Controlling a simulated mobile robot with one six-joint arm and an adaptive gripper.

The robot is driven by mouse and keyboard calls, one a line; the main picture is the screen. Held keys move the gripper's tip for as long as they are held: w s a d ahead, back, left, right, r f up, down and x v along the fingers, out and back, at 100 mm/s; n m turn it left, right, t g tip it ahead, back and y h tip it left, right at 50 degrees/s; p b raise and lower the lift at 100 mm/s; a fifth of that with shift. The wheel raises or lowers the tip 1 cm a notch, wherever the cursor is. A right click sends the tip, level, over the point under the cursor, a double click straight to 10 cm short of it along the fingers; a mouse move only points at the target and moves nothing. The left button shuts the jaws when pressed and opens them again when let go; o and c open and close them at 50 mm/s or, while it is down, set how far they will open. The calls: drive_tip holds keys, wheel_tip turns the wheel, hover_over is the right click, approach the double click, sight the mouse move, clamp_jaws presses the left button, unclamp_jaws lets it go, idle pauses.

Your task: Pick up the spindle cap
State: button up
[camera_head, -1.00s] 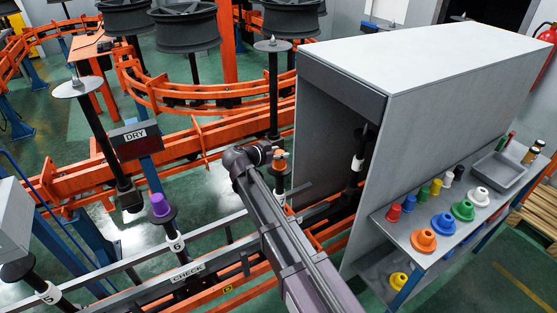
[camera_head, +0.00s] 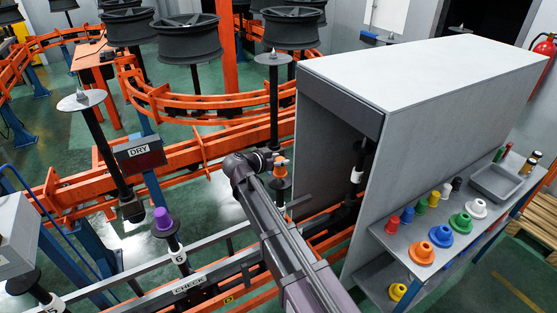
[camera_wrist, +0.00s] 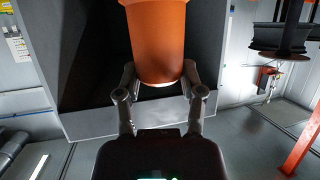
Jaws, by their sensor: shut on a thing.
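An orange spindle cap (camera_head: 280,171) shows at the tip of my arm in the head view, at a dark spindle disc (camera_head: 279,185) left of the grey booth. My gripper (camera_head: 271,161) is beside it. In the wrist view the orange cap (camera_wrist: 157,45) fills the upper middle, and my gripper (camera_wrist: 160,85) is shut on it, with one finger at each side. Its top is cut off by the picture edge. I cannot tell whether the cap still touches the spindle.
The grey booth (camera_head: 440,60) stands close on the right. Its side shelf (camera_head: 385,234) holds several coloured caps and a grey tray (camera_head: 497,181). A purple cap (camera_head: 162,218) sits on another spindle at left. Orange rails (camera_head: 195,145) run behind my gripper.

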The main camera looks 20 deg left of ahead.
sight(279, 159)
drive_tip(key=shift+r+p, duration=3.05)
drive_tip(key=shift+r, duration=0.4)
